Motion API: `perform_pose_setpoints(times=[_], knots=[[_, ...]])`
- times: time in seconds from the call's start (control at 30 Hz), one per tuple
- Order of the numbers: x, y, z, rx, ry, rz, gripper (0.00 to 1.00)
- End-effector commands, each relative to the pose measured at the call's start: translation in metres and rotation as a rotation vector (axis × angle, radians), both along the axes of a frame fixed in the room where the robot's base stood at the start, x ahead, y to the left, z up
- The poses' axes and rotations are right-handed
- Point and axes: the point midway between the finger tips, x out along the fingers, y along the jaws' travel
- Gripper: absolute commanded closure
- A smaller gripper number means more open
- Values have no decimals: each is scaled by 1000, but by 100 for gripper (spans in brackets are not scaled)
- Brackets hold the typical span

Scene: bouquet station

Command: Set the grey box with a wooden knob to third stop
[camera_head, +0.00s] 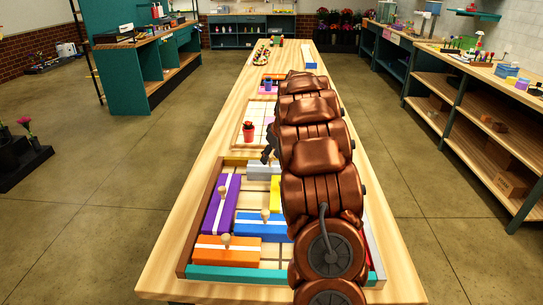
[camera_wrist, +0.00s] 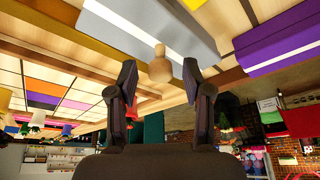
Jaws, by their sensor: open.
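The grey box (camera_head: 258,172) with a pale top stripe lies at the far side of the sliding-block tray (camera_head: 225,273), its right part hidden behind my arm in the head view. In the wrist view the grey box (camera_wrist: 150,28) fills the top middle, and its round wooden knob (camera_wrist: 160,66) stands out toward me. My gripper (camera_wrist: 158,76) is open, with one dark finger on each side of the knob and a visible gap to both. In the head view my gripper (camera_head: 268,152) shows partly, just beyond the grey box. Stop marks cannot be made out.
The tray also holds a purple box (camera_head: 218,208), a blue box (camera_head: 262,231), an orange box (camera_head: 215,255) and a yellow box (camera_head: 275,195) partly hidden by my arm. A gridded board (camera_head: 252,112) with a red flowerpot (camera_head: 248,136) lies beyond. Bare wood strips show between boxes.

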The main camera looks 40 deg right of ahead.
Motion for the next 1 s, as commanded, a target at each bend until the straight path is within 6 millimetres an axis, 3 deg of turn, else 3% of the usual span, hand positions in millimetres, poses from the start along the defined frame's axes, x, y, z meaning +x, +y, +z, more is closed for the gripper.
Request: perform_pose_setpoints(times=[0.23,0.7,1.0], knots=[[-6,0,18,-2,-3,0,50],[-38,0,95,-2,-4,0,50],[-46,1,110,0,1,0,50]])
